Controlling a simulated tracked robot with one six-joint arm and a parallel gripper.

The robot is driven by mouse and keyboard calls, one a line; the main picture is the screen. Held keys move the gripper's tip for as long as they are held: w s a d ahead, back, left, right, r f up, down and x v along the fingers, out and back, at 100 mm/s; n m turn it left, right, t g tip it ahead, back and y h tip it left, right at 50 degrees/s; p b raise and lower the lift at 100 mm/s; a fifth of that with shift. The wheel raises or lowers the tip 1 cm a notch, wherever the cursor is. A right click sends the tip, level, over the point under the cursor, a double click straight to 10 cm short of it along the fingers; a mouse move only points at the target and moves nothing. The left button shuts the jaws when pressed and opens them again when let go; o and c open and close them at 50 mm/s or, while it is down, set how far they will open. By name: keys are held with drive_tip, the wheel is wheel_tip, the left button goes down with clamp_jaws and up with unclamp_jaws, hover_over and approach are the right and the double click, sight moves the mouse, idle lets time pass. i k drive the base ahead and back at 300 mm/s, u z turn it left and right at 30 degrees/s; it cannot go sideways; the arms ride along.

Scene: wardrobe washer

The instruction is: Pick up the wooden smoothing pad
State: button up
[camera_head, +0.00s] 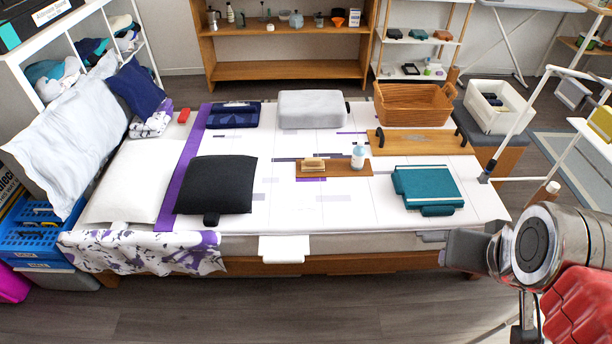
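The wooden smoothing pad (313,164) is a small light-brown block with a raised top. It sits on the left part of a thin wooden board (340,171) near the middle of the bed. A white bottle (358,157) stands at the right of the same board. My gripper (447,252) is at the lower right, by the bed's front edge, well apart from the pad. It is seen side-on and partly hidden by my wrist, so its opening is unclear. Nothing shows held in it.
The white bed cover (330,212) in front of the pad is mostly clear.

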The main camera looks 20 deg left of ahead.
sight(311, 163)
drive_tip(key=k, duration=1)
drive_tip(key=u, duration=1.05)
drive_tip(key=i, duration=1.75)
drive_tip(key=u, duration=0.05)
